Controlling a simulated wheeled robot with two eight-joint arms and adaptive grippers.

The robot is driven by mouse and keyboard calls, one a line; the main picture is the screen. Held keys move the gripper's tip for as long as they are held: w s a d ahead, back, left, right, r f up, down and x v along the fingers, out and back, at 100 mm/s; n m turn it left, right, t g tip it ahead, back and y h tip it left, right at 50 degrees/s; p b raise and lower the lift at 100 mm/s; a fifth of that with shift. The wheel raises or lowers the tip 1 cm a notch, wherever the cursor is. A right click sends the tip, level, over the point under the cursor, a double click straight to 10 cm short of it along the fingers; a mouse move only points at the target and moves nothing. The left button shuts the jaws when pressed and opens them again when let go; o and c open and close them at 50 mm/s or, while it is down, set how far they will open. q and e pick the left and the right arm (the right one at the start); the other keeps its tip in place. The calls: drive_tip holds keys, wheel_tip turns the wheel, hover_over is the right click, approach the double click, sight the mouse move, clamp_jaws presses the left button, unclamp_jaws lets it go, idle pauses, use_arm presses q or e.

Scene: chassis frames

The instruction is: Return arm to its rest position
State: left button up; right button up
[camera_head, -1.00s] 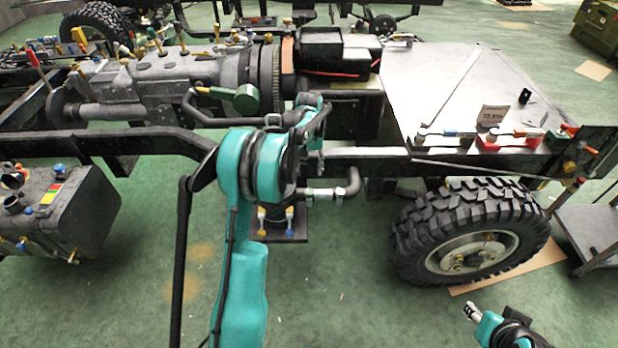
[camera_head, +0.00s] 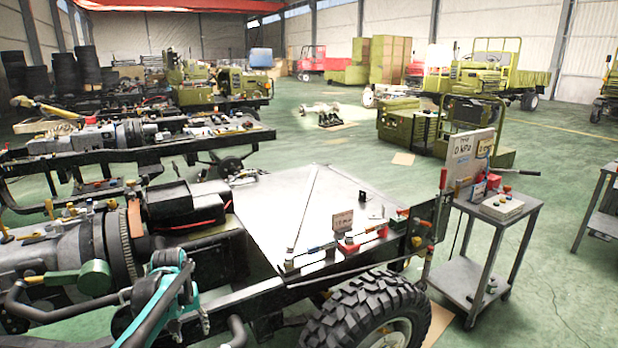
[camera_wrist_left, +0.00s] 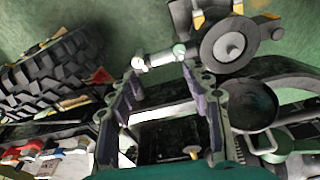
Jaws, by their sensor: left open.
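My left arm's teal and black links (camera_head: 160,300) show at the bottom left of the head view, beside the chassis. The left gripper (camera_wrist_left: 162,76) fills the middle of the left wrist view. Its two dark fingers are apart, and nothing is clearly held. A metal pipe fitting (camera_wrist_left: 158,60) shows just past the fingertips; whether they touch it I cannot tell. My right gripper is out of view.
The chassis deck (camera_head: 300,205) holds small tools and a sign along its near edge. A large tyre (camera_head: 365,310) stands below it. A metal trolley (camera_head: 485,222) carries instruments at the right. Open green floor lies beyond, before parked trucks.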

use_arm(q)
drive_tip(key=s+d+r+m+t, duration=0.2)
drive_tip(key=s+d+r, duration=0.5)
drive_tip(key=s, duration=0.4)
drive_tip(key=s+d+f+m+t, duration=0.3)
drive_tip(key=s+d, duration=0.4)
drive_tip(key=s, duration=0.5)
drive_tip(key=shift+s+d+f+t, duration=0.25)
drive_tip(key=shift+d+f+t, duration=0.05)
drive_tip(key=shift+d+f, duration=0.1)
idle(0.5)
